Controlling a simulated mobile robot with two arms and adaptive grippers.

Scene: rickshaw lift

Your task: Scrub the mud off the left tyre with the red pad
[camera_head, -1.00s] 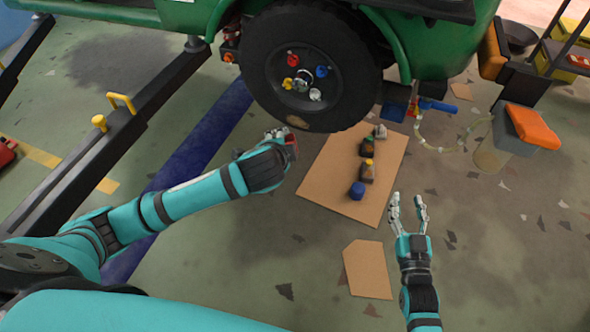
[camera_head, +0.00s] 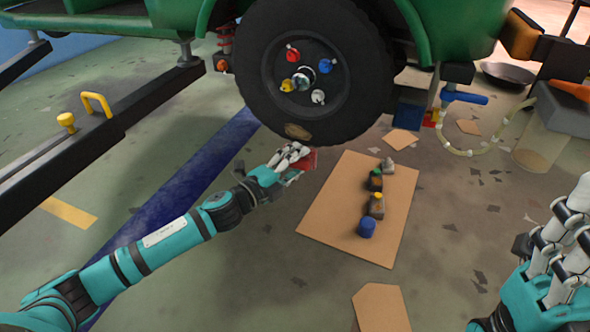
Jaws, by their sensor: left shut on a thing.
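The black tyre (camera_head: 257,78) of the green rickshaw stands at the top middle, with coloured caps on its hub. A tan mud patch (camera_head: 297,131) shows low on the tyre's face. My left gripper (camera_head: 290,158) is shut on the red pad (camera_head: 309,160), just below the mud patch and close under the tyre. Fingers hide part of the pad. I cannot tell whether the pad touches the tyre. My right gripper (camera_head: 560,225) is at the right edge, close to the camera, with its fingers apart and nothing seen between them.
A cardboard sheet (camera_head: 330,235) with several small bottles and a blue lid (camera_head: 367,228) lies right of my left gripper. A black lift rail (camera_head: 100,135) with a yellow handle (camera_head: 97,103) is at left. A clear bin (camera_head: 545,140) with a hose stands at right.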

